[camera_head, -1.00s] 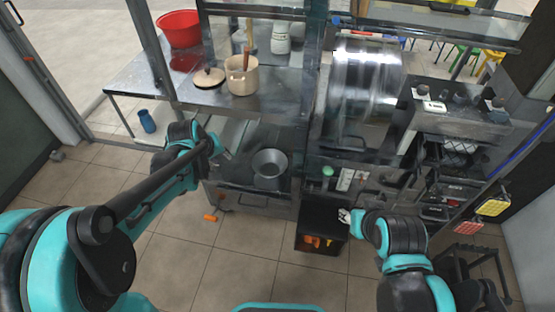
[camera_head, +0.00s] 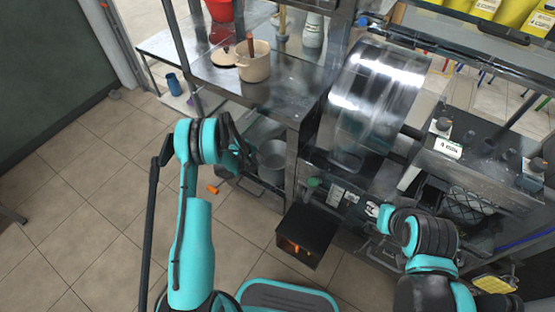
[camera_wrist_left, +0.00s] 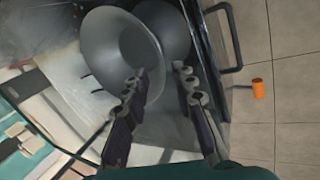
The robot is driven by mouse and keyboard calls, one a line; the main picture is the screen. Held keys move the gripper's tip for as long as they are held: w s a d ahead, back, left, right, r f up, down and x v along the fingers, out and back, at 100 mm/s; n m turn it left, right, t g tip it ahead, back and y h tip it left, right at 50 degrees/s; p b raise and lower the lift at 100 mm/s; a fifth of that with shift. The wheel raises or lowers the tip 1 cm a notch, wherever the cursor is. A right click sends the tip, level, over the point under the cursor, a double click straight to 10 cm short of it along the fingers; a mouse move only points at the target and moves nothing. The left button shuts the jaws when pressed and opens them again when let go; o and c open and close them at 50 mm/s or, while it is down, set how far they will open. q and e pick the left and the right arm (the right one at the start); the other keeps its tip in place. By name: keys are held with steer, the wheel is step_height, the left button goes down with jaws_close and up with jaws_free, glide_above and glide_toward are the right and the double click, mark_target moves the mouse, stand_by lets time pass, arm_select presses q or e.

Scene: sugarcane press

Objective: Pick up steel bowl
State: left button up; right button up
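The steel bowl (camera_head: 272,157) sits on the low metal shelf of the counter in the head view. In the left wrist view it is a wide grey bowl (camera_wrist_left: 118,50), its opening facing the camera. My left gripper (camera_head: 243,150) is just left of the bowl in the head view. In the left wrist view its two fingers (camera_wrist_left: 160,72) are apart, near the bowl's lower right rim; I cannot tell whether they touch it. My right gripper (camera_head: 373,209) is by the black box, its fingers too small to read.
A black box (camera_head: 305,230) with orange pieces stands on the floor. A cream pot (camera_head: 254,66) stands on the counter above the bowl. A large steel drum (camera_head: 365,100) is to the right.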

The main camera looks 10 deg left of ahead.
mark_target(263, 165)
arm_select(q)
steer(key=b+x, duration=0.3)
steer(key=x, duration=0.3)
steer(key=shift+d+f, duration=0.15)
steer(key=shift+f, duration=0.1)
steer(key=shift+r, duration=0.1)
jaws_close()
